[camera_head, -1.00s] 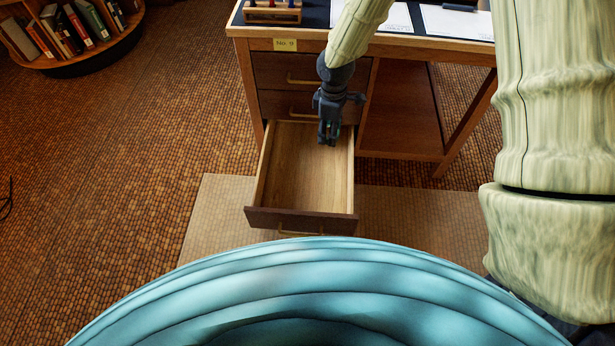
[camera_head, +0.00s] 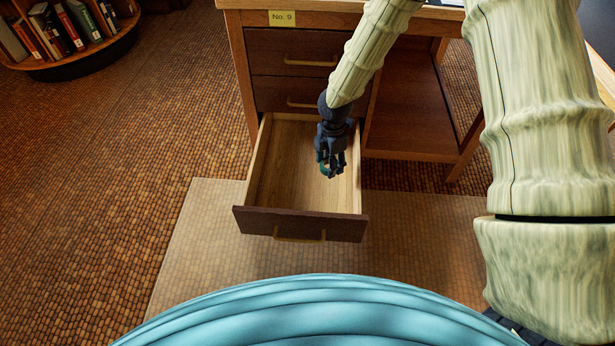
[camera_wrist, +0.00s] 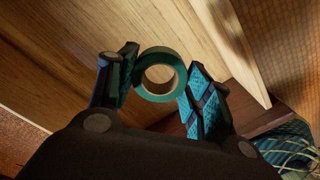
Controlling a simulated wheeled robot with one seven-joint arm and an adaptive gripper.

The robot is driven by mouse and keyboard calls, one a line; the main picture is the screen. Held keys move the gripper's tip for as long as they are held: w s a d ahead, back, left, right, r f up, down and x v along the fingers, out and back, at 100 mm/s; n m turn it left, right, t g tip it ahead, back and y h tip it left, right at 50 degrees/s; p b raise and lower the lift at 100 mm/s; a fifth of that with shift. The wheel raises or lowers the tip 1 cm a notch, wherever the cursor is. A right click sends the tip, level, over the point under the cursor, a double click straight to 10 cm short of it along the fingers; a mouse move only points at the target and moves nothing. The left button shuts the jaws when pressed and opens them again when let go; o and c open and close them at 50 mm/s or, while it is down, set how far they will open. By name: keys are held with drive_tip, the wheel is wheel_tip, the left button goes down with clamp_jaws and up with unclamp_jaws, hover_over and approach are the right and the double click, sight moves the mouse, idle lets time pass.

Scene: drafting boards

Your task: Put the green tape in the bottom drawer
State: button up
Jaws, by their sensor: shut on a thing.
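The green tape (camera_wrist: 142,64) is a roll with a pale cardboard core, held between the fingertips of my gripper (camera_wrist: 158,88) in the wrist view. In the head view my gripper (camera_head: 330,168) points down over the open bottom drawer (camera_head: 258,180), with a little of the green tape (camera_head: 325,170) showing at its fingertips. The drawer is pulled out, and its wooden floor shows bare. My gripper is within the drawer's outline; I cannot tell the exact height of the tape above the floor.
The desk has two closed drawers (camera_head: 285,40) above the open one and a "No. 9" label (camera_head: 283,17). An open wooden bay (camera_head: 410,100) is to the right. A bookshelf (camera_head: 80,62) stands at the far left. A clear mat (camera_head: 200,240) lies on the floor.

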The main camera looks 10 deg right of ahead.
sight(328, 189)
drive_tip(key=shift+n, duration=0.3)
wheel_tip(328, 189, down, 12)
drive_tip(key=b, duration=0.5)
drive_tip(key=shift+r, duration=0.25)
drive_tip(key=o, duration=0.9)
wheel_tip(328, 189, up, 12)
drive_tip(key=p, duration=0.5)
drive_tip(key=shift+p, duration=0.35)
drive_tip(key=shift+r, duration=0.1)
